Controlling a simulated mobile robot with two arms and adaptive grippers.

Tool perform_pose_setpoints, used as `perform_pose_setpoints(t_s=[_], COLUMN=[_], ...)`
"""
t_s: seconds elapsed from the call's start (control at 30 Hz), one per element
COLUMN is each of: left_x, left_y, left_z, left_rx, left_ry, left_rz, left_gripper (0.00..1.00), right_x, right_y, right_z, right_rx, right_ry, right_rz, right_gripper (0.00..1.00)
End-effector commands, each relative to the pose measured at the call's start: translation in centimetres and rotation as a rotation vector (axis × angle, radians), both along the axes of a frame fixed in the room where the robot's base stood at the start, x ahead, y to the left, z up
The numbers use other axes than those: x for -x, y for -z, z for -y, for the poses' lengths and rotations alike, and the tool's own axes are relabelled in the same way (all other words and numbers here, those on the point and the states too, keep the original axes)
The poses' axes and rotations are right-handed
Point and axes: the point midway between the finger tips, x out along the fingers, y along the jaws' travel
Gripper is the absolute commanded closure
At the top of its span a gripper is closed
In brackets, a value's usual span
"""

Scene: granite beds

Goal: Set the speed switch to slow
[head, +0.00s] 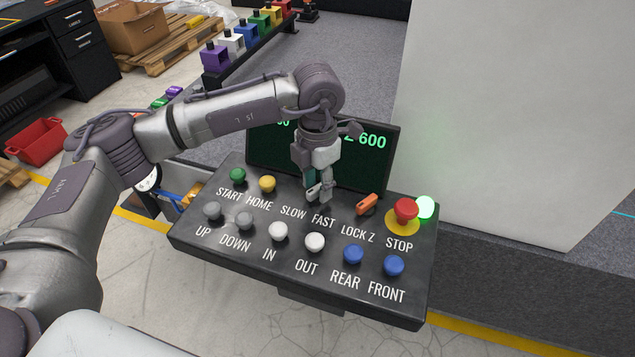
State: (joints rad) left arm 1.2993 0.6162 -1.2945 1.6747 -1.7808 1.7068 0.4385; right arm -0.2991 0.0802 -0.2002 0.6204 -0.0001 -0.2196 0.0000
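The black control panel (205,240) stands in front of me. Its SLOW and FAST labels (308,217) are in the middle of the upper row. My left gripper (319,192) points down right above these labels, with its fingertips at or just over the panel. The speed switch itself is not clearly visible; the fingers cover the place above the labels. The fingertips are close together, and I cannot tell whether they hold the switch. My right gripper is not in view.
Near the gripper are a yellow HOME button (267,184), an orange LOCK Z switch (367,204) and a red STOP button (405,209) beside a lit green lamp (425,207). A dark display (262,150) rises behind. White, grey and blue buttons line the front row.

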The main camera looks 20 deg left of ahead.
Motion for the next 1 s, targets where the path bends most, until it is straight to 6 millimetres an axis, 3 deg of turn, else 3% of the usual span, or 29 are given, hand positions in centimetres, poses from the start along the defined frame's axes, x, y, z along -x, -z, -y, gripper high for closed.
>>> perform_pose_setpoints(t_s=[0.23,0.37,0.8,1.0], left_x=[0.0,0.0,0.0,0.0], left_y=[0.0,-1.0,-9.7,-11.7], left_z=[0.0,0.0,0.0,0.0], left_rx=[0.000,0.002,0.000,0.001], left_ry=[-0.001,-0.002,0.000,-0.001], left_rz=[0.000,0.001,0.002,0.001], left_gripper=[0.59,0.59,0.59,0.59], right_x=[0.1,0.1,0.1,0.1], right_y=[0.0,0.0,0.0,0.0], right_z=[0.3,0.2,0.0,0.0], right_rx=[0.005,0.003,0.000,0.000], right_ry=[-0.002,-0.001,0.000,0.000], right_rz=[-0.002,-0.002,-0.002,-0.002], right_gripper=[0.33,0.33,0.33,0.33])
